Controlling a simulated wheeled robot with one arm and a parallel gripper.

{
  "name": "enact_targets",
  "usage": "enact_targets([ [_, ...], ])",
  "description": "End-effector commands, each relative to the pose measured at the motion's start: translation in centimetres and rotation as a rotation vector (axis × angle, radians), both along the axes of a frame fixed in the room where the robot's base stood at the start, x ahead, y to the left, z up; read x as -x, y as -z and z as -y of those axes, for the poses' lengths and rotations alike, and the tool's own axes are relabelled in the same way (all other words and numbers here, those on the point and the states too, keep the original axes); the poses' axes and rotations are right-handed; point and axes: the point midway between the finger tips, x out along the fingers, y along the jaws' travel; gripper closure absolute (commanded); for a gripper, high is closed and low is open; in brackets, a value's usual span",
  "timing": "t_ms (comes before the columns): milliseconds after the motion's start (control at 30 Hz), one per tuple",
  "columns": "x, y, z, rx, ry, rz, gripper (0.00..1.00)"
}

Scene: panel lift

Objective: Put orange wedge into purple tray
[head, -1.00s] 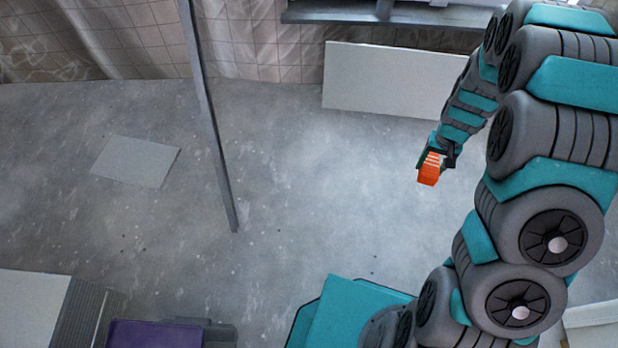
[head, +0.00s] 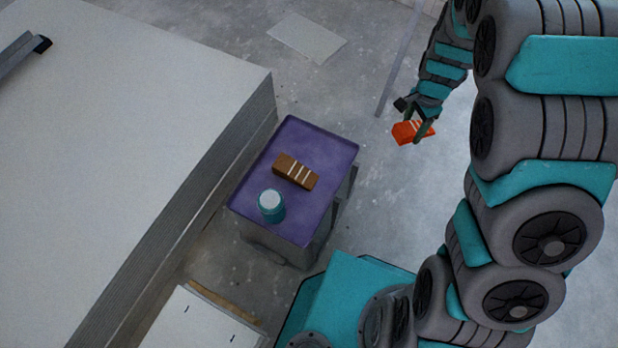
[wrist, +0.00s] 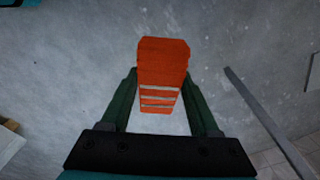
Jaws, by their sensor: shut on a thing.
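The orange wedge (head: 406,132) has pale stripes and is held in the air by my gripper (head: 421,128), which is shut on it. In the wrist view the orange wedge (wrist: 164,66) sits between the two green fingers of my gripper (wrist: 164,100), its far end sticking out past them. The purple tray (head: 335,152) stands to the left of and below my gripper in the head view, apart from it. A brown striped wedge (head: 296,171) and a teal cup-like item with a pale top (head: 271,206) are on the tray.
A large stack of pale panels (head: 130,110) stands left of the tray. A flat pale sheet (head: 307,38) lies on the floor at the back.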

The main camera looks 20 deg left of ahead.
Motion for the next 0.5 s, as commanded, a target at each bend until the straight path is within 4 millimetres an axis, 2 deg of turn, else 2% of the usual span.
enact_targets([
  [100, 0.7, 0.1, -2.9, 0.000, 0.197, 0.001, 0.96],
  [300, 2.0, -0.5, -7.2, -0.003, 0.533, 0.003, 0.96],
  [500, 3.2, -1.0, -9.9, -0.003, 0.760, 0.002, 0.96],
])
